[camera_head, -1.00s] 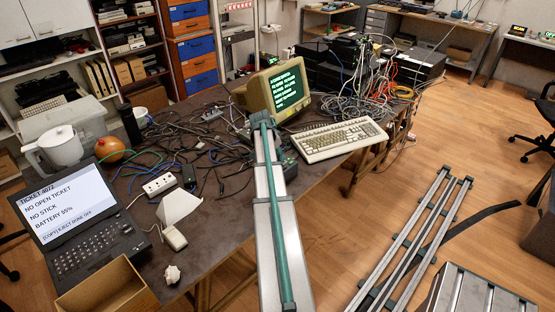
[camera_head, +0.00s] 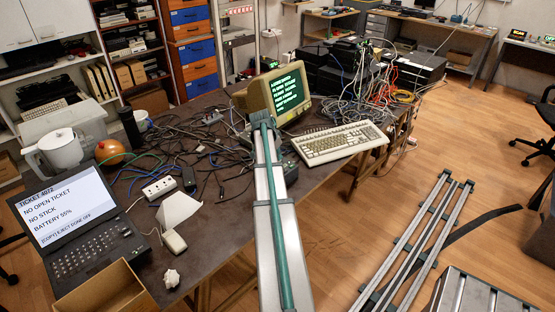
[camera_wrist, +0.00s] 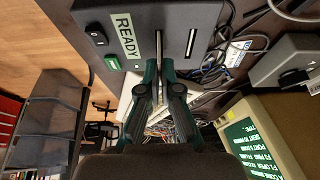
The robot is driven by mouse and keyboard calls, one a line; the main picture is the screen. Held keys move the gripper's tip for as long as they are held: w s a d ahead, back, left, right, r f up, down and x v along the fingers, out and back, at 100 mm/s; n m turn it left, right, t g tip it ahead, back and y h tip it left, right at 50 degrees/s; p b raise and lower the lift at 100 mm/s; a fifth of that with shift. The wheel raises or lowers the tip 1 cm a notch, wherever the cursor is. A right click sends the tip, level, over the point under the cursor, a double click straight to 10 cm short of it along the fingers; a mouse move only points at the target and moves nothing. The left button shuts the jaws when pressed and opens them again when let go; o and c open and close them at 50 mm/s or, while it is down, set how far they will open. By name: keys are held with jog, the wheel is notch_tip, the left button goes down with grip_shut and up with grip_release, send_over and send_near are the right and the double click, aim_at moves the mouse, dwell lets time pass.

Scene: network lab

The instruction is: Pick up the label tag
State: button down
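I cannot pick out the label tag for certain. In the wrist view a dark box (camera_wrist: 205,25) carries a pale READY label. A thin pale upright strip (camera_wrist: 159,42) shows in front of the box, seen edge-on; it could be the tag or part of the box. My gripper (camera_wrist: 160,75) points at the box, its two dark green fingers close together on either side of the strip. Whether they touch or grip it is unclear. In the head view my arm hides the gripper. A dark box (camera_head: 290,168) beside the arm may be the same one.
A green-text monitor (camera_head: 280,95) and a keyboard (camera_head: 338,142) stand by the arm. Loose cables (camera_head: 205,150) cover the middle of the table. A laptop (camera_head: 75,220), an open carton (camera_head: 105,291) and a power strip (camera_head: 160,188) lie at left.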

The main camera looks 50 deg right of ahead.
jog(key=s+a+r, duration=0.3)
jog(key=a+r, duration=0.3)
jog(key=r, duration=0.2)
jog(key=s+a+r, duration=0.3)
jog(key=a+r, duration=0.3)
jog(key=r, duration=0.2)
jog(key=shift+s+a+b, duration=0.15)
jog(key=shift+s+b, duration=0.15)
jog(key=shift+b, duration=0.05)
dwell(0.4)
